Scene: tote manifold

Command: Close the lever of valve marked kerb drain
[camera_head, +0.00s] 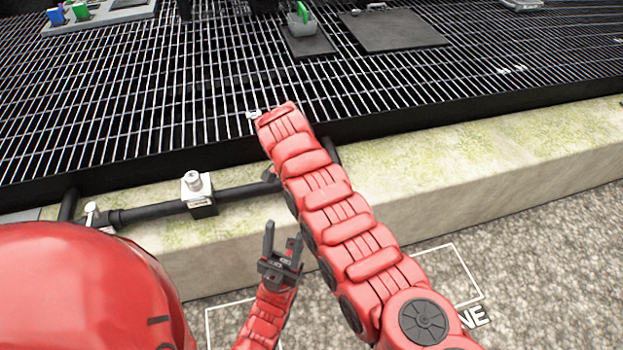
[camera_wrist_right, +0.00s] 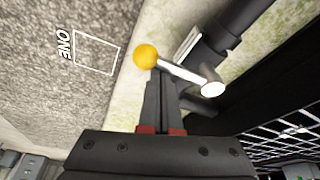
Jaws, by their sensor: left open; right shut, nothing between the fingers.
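In the right wrist view a valve lever with a yellow ball knob (camera_wrist_right: 145,55) and a silver rod (camera_wrist_right: 180,73) runs to a round pivot on a black pipe (camera_wrist_right: 238,25). My right gripper (camera_wrist_right: 159,77) is shut and empty, its fingertips right by the rod just below the knob; I cannot tell if they touch. In the head view my right arm hides this lever and the right gripper. My left gripper (camera_head: 284,240) is open and empty, pointing up in front of the kerb. No "kerb drain" marking is readable.
A pale block fitting (camera_head: 199,193) sits on the black pipe (camera_head: 150,212) along the concrete kerb (camera_head: 480,145). Gravel ground with a white painted outline lies in front.

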